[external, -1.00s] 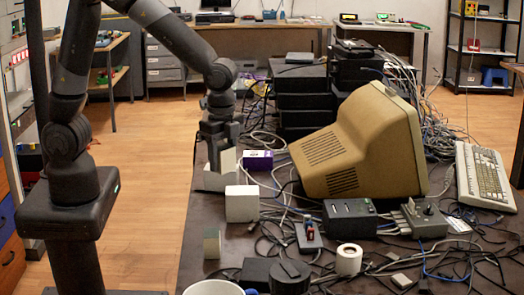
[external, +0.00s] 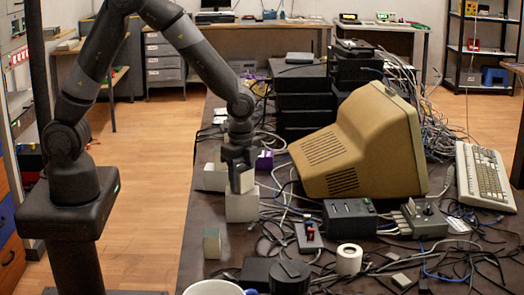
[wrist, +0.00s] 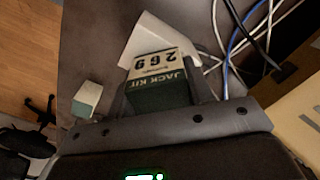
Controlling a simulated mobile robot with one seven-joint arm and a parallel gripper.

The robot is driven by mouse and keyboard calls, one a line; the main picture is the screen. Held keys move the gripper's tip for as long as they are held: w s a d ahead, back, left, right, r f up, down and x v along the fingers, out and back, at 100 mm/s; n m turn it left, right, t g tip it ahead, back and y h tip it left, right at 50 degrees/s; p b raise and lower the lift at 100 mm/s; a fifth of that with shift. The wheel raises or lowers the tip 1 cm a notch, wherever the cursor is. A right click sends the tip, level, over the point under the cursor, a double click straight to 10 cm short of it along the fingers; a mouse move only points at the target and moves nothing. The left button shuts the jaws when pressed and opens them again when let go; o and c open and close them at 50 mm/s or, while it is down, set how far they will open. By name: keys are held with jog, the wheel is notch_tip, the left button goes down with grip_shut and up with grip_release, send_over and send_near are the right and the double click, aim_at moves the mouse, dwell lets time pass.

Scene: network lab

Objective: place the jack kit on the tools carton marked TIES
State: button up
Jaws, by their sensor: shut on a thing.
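My gripper (external: 241,178) is shut on the jack kit (wrist: 160,80), a small box with a cream label and a dark green part. Its label reads "JACK KIT" and 269 in the wrist view. In the external view the kit is mostly hidden between the fingers. Directly below is a white carton (external: 242,208) on the dark table, which also shows past the kit in the wrist view (wrist: 150,30). The kit is over this carton; I cannot tell whether they touch. No TIES mark is readable on any carton.
A small green and cream box (external: 212,243) stands in front, left. Cables and a beige monitor (external: 360,145) crowd the right. The table's left strip is mostly clear.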

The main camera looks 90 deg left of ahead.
aim_at(242, 168)
jog(key=o, duration=1)
jog(key=shift+f, duration=0.1)
jog(key=shift+o, duration=0.2)
notch_tip(242, 168, up, 11)
jog(key=shift+r, duration=0.15)
jog(key=shift+s+r, duration=0.15)
jog(key=shift+r, duration=0.55)
jog(key=s+r+n+t, duration=0.2)
jog(key=s+r+n, duration=0.2)
jog(key=s, duration=0.8)
jog(key=s+r+n+t, duration=0.3)
jog(key=s+r+n, duration=0.2)
jog(key=s+r, duration=0.3)
jog(key=s+a, duration=0.1)
jog(key=s, duration=0.2)
jog(key=shift+s+r+t, duration=0.15)
jog(key=shift+s+t, duration=0.15)
jog(key=shift+s, duration=0.05)
